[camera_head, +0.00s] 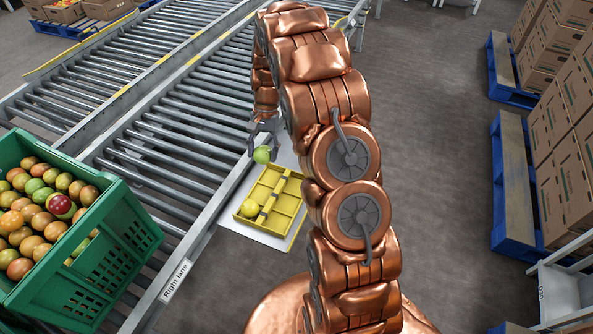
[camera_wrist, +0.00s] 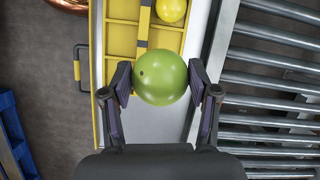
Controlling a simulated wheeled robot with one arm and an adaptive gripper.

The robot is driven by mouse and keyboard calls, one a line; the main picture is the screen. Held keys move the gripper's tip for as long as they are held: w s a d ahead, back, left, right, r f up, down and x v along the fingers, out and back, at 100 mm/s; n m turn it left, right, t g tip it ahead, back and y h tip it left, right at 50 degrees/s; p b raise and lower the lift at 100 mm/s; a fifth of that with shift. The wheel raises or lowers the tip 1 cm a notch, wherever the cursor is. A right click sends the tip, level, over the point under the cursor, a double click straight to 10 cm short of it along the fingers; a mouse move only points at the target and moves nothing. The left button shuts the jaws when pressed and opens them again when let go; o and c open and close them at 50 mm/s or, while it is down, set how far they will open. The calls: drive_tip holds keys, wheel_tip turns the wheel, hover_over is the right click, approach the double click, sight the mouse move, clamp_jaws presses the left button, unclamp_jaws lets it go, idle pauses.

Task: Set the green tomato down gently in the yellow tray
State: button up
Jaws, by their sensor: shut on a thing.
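The green tomato (camera_wrist: 160,78) is held between the two fingers of my gripper (camera_wrist: 164,88). In the head view the green tomato (camera_head: 262,154) hangs under my gripper (camera_head: 264,140), just off the far left corner of the yellow tray. The yellow tray (camera_head: 289,186) is shallow, with dividers making several compartments. A yellow tomato (camera_head: 249,207) lies in its near left compartment; it also shows at the top of the wrist view (camera_wrist: 171,10). In the wrist view the yellow tray (camera_wrist: 120,42) lies beyond the tomato, at the upper left.
The tray rests on a pale board (camera_head: 268,239) beside a roller conveyor (camera_head: 180,145). A green crate (camera_head: 110,272) full of tomatoes stands at the left. Boxes (camera_head: 566,150) on blue pallets stand at the right. My arm hides part of the tray's right side.

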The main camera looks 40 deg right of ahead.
drive_tip(key=shift+s+d+f+m+t+y+b, duration=0.15)
drive_tip(key=shift+s+d+f+m+t+b, duration=0.5)
drive_tip(key=shift+d+f+m, duration=1.15)
drive_tip(key=shift+s+d+f+m+t+y+b, duration=0.15)
drive_tip(key=shift+s+d+f+m+b, duration=0.95)
drive_tip(key=shift+f, duration=1.3)
drive_tip(key=shift+s+d+f+m+t+y+b, duration=0.1)
drive_tip(key=shift+s+d+f+m+t+b, duration=0.35)
drive_tip(key=shift+d+f+m+b, duration=1.1)
drive_tip(key=shift+d+f+n+p, duration=0.2)
drive_tip(key=shift+f+n+p, duration=0.25)
drive_tip(key=shift+f, duration=1.1)
drive_tip(key=shift+f, duration=0.2)
drive_tip(key=o, duration=0.9)
drive_tip(key=c, duration=0.3)
